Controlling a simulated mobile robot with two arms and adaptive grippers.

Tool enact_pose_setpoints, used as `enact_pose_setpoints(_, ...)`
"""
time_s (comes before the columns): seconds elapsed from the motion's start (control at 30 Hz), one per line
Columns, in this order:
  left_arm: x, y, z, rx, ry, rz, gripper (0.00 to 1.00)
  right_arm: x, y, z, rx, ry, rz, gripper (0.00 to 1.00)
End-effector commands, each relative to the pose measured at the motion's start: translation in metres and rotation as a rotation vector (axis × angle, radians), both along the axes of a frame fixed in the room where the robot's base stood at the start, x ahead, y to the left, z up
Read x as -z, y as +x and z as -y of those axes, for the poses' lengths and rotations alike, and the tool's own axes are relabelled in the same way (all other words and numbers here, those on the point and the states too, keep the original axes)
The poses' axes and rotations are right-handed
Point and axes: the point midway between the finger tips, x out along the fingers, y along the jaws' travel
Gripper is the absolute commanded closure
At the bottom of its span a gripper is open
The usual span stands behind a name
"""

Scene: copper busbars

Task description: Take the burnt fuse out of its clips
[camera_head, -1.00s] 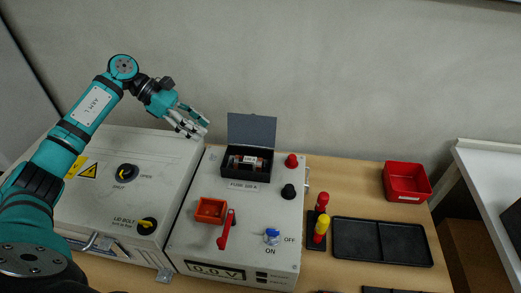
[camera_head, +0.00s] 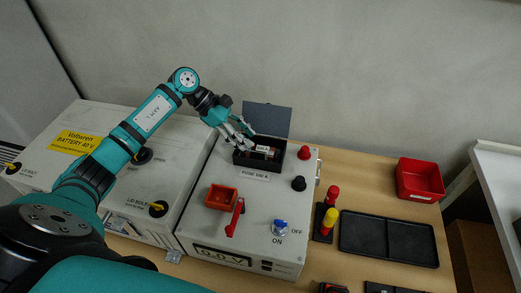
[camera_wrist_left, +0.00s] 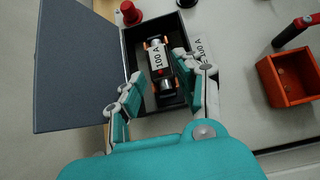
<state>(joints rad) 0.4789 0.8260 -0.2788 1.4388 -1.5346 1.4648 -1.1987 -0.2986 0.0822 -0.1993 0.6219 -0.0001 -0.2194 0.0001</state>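The fuse (camera_wrist_left: 158,58), with a white "100 A" label, a red mark and metal ends, sits in its orange-edged clips inside the black fuse box (camera_head: 279,167). In the head view the fuse (camera_head: 264,150) shows small, partly beside my fingers. The box's grey lid (camera_head: 268,119) stands open; it fills the left of the wrist view (camera_wrist_left: 80,70). My left gripper (camera_head: 244,134) is at the box's left end, above it. In the wrist view its fingers (camera_wrist_left: 156,70) are spread on either side of the fuse; contact cannot be told. My right gripper is out of view.
On the panel are a red terminal (camera_head: 304,153), a black terminal (camera_head: 299,183), an orange holder (camera_head: 221,197) with a red lever, and a blue switch (camera_head: 279,227). A red bin (camera_head: 419,181) and an empty black tray (camera_head: 390,257) lie to the right on the table.

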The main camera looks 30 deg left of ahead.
Motion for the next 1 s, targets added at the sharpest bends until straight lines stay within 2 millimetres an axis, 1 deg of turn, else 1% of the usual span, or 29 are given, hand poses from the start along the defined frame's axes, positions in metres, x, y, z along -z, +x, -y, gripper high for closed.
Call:
enact_pose_setpoints(0.07,0.004,0.001,0.005,0.0,-0.003,-0.002,0.65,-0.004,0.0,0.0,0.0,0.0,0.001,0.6)
enact_pose_setpoints(0.23,0.02,0.007,0.024,0.0,-0.006,-0.004,0.65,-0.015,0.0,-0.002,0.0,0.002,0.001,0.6)
enact_pose_setpoints(0.33,0.031,0.009,0.032,0.0,-0.004,-0.003,0.65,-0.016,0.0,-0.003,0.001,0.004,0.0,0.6)
enact_pose_setpoints(0.43,0.036,0.01,0.035,-0.001,-0.001,-0.002,0.65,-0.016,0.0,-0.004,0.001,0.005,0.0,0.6)
enact_pose_setpoints(0.63,0.037,0.011,0.035,-0.001,0.0,-0.001,0.65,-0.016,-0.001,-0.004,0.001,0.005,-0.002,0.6)
enact_pose_setpoints(0.67,0.037,0.011,0.035,-0.001,-0.001,-0.002,0.67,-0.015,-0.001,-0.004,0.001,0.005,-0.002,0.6)
enact_pose_setpoints(0.9,0.037,0.01,0.035,-0.001,-0.001,-0.002,0.98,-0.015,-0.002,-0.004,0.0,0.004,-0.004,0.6)
enact_pose_setpoints(0.93,0.037,0.01,0.035,-0.001,-0.001,-0.002,1.0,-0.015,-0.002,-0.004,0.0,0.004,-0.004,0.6)
enact_pose_setpoints(1.0,0.036,0.011,0.035,-0.001,-0.001,0.0,1.0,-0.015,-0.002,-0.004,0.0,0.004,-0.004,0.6)
